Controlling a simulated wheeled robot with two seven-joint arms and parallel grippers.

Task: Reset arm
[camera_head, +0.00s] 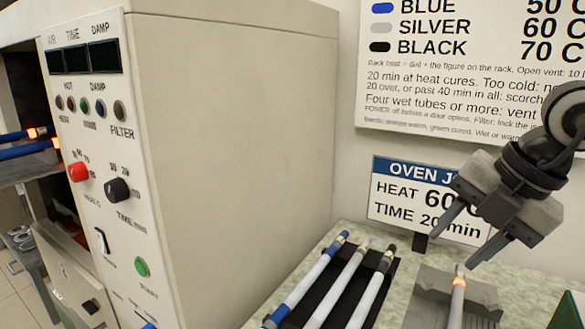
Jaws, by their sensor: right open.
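My right gripper (456,248) comes in from the upper right, open, with its two fingers apart and nothing between them. Its fingertips are just above and beside the upper end of a pale rod (457,303) with a glowing orange band. That rod rests on a grey holder (484,293). Left of it, a black rack (318,296) holds three white rods, with a blue end (342,237), a silver-grey end (363,244) and a black end (390,247). I do not see my left gripper.
A large oven (230,130) fills the left, with a red knob (78,172), a black knob (118,190) and a green button (142,267). Blue rods (25,151) with orange bands lie in its opening. A job sign (415,172) reading 60 and 20 min stands behind the rack.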

